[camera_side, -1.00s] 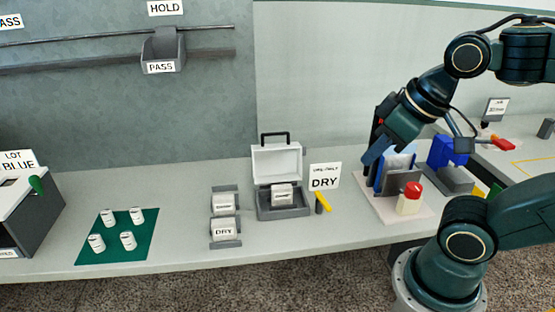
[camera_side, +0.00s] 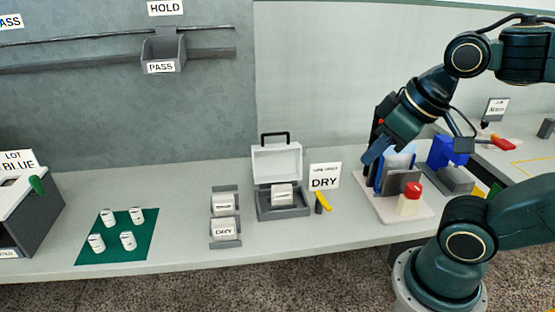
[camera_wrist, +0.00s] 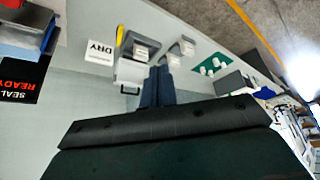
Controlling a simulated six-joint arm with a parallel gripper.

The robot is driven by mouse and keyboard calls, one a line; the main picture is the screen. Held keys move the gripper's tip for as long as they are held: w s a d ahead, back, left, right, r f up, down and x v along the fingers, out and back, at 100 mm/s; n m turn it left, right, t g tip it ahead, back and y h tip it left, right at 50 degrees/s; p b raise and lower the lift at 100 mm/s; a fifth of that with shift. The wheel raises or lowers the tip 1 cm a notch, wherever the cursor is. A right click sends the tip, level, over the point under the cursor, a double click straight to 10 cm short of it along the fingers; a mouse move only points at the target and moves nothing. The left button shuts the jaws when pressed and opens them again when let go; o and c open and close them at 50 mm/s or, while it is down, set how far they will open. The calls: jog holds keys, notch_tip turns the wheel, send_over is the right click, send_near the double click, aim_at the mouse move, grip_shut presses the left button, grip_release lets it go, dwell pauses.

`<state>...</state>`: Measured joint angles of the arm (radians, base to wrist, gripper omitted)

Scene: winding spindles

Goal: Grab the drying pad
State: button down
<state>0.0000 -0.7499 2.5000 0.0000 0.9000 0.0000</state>
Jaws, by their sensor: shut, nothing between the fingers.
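No single thing is plainly the drying pad. A small white block lettered DRY (camera_side: 226,232) sits in the front grey holder on the bench, with a second white lettered block (camera_side: 223,204) in the holder behind it. Another white block (camera_side: 282,192) sits inside the open grey case (camera_side: 284,213), left of the DRY sign (camera_side: 323,182). My gripper (camera_side: 373,156) is shut and empty, high beside the blue and grey rack at the right, well away from these blocks. In the wrist view its closed fingertips (camera_wrist: 158,72) show against the bench, with the case lid (camera_wrist: 130,72) beyond them.
A yellow-handled tool (camera_side: 322,202) stands by the sign. A green mat (camera_side: 110,252) holds several white spools. The bench between mat and holders is clear.

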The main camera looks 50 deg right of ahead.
jog(key=c, duration=1.1)
grip_release()
jog(key=shift+w, duration=0.1)
jog(key=w+d+f+n+g+y, duration=0.1)
jog(key=w+d+f+n, duration=0.15)
jog(key=w, duration=0.45)
jog(key=w+d+f+n+g, duration=0.1)
jog(key=w+d+n, duration=0.2)
jog(key=w, duration=0.5)
jog(key=w+d+f+n, duration=0.1)
jog(key=w+d+f, duration=0.1)
jog(key=d+f, duration=0.1)
jog(key=w+d+f+n+y, duration=0.1)
jog(key=w+d+f, duration=0.1)
jog(key=w+f, duration=0.1)
jog(key=w+d+f+n+y, duration=0.1)
jog(key=w+d+f, duration=0.1)
jog(key=d+f, duration=0.1)
jog(key=shift+w+d+f+n, duration=0.15)
jog(key=shift+w+d+f, duration=0.05)
jog(key=shift+f, duration=0.25)
jog(key=shift+w+d+f+n, duration=0.1)
jog(key=shift+w+d+f, duration=0.1)
jog(key=shift+f, duration=0.25)
